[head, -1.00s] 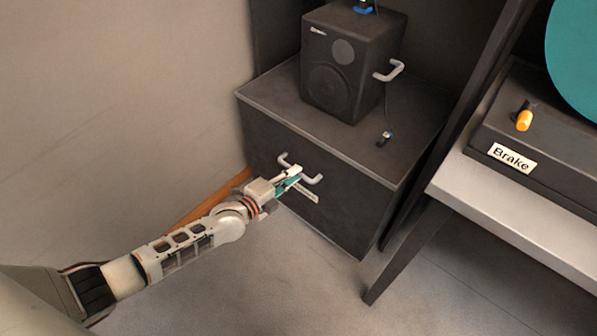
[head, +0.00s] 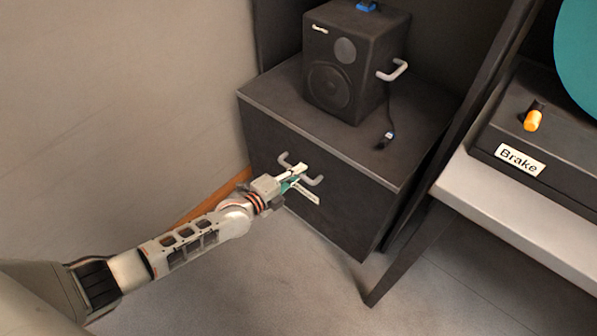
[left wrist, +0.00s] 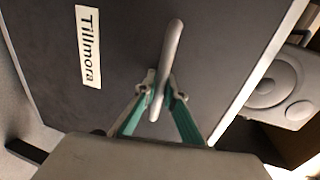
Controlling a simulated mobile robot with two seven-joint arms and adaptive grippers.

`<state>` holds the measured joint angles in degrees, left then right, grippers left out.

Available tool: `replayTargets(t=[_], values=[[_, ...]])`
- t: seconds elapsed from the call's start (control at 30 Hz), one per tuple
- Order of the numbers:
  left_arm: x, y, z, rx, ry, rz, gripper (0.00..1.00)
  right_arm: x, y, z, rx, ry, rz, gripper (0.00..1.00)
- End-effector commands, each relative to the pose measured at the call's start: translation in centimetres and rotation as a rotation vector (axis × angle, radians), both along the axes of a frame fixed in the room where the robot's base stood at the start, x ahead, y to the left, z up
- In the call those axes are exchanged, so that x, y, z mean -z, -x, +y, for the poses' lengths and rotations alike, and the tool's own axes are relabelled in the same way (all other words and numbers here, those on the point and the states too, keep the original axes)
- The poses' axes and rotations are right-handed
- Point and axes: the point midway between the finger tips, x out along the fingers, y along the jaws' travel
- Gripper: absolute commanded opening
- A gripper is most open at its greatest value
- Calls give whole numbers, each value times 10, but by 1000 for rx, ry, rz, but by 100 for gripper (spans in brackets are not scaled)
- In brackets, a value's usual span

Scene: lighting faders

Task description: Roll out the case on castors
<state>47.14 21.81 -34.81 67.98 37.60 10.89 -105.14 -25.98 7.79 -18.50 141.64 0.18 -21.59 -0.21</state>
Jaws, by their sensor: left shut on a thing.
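The case (head: 345,205) is a large dark box with a grey metal handle (head: 314,181) on its front. It stands on the floor at the back, against the left wall. My left gripper (head: 297,178) is at the front of the case and shut on the handle. In the left wrist view the green fingers (left wrist: 160,98) close around the grey handle (left wrist: 172,50). The castors cannot be seen. My right gripper is not in view.
A black speaker (head: 345,65) with a side handle stands on the case, with a cable plug (head: 386,140) beside it. To the right is a grey-topped table (head: 500,205) with a "Brake" box (head: 485,147) and an orange knob; its dark leg stands near the case. Grey floor (head: 270,285) is clear in front.

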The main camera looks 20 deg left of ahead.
Motion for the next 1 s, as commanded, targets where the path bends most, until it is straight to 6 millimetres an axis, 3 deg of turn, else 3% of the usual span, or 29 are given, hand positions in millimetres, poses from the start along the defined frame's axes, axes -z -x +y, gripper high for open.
replayTargets(t=[0.27, 0.37, 0.5, 0.8, 1.0], values=[[-7, 39, 15, 1, -2, -5, 0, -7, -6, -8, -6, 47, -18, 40], [-9, 63, 24, 1, -2, -6, 0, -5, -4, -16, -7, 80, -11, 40], [-8, 99, 37, 1, -2, -5, 0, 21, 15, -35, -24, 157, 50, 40], [-5, 180, 66, 0, -1, -2, 0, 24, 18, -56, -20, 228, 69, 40], [-3, 233, 85, 0, 0, 1, 0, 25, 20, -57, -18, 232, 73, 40]])
